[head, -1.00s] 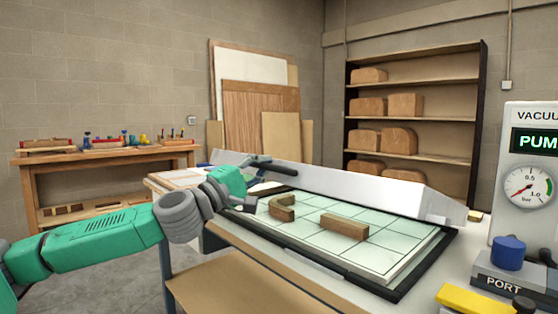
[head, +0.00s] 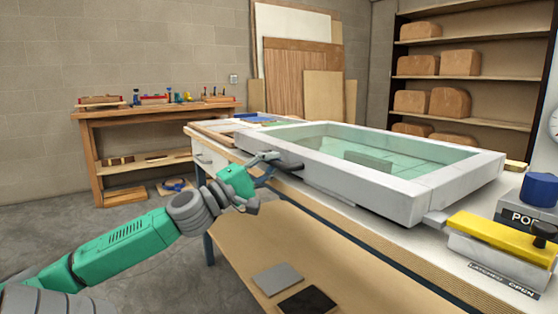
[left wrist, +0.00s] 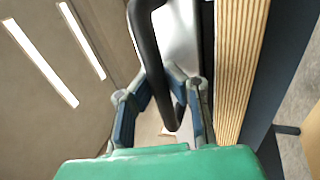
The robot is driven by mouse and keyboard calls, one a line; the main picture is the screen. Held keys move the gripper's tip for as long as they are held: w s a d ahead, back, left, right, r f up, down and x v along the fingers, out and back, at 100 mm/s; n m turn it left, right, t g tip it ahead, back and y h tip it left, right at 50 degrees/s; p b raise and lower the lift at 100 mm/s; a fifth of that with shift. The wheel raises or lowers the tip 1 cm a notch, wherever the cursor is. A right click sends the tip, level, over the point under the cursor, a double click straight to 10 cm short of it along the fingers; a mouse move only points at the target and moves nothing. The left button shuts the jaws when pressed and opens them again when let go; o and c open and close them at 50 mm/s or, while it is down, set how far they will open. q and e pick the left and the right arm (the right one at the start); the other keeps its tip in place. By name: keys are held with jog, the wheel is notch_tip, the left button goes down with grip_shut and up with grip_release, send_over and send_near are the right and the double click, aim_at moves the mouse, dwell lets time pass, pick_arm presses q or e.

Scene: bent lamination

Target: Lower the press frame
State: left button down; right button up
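The press frame (head: 400,200) is a thick white rectangle around a clear green membrane (head: 420,150). It lies about level over the press bed on the bench, and I cannot tell whether it touches the bed all round. A dim block shape (head: 368,160) shows through the membrane. My left gripper (head: 268,172) is at the frame's left side, at its dark handle (head: 290,164). In the left wrist view the bent black handle bar (left wrist: 146,45) runs between the fingers (left wrist: 162,85), whose tips close in around it. My right gripper is not in view.
The bench (head: 345,225) has a lower shelf (head: 245,245) with flat plates. A yellow-topped box (head: 500,240) and a blue knob (head: 539,188) stand at the right. A wooden side table (head: 150,112) with tools is behind; open floor lies between.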

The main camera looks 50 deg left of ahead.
pick_arm(q)
jog(key=shift+d+f, duration=0.2)
jog(key=shift+f, duration=0.5)
jog(key=c, duration=1.8)
grip_release()
jog(key=shift+s+a, duration=0.1)
jog(key=shift+s, duration=0.05)
jog(key=shift+s+a+r, duration=0.1)
jog(key=shift+a, duration=0.15)
jog(key=shift+s, duration=0.1)
jog(key=v, duration=1.1)
jog(key=shift+s, duration=0.4)
jog(key=shift+a, duration=0.1)
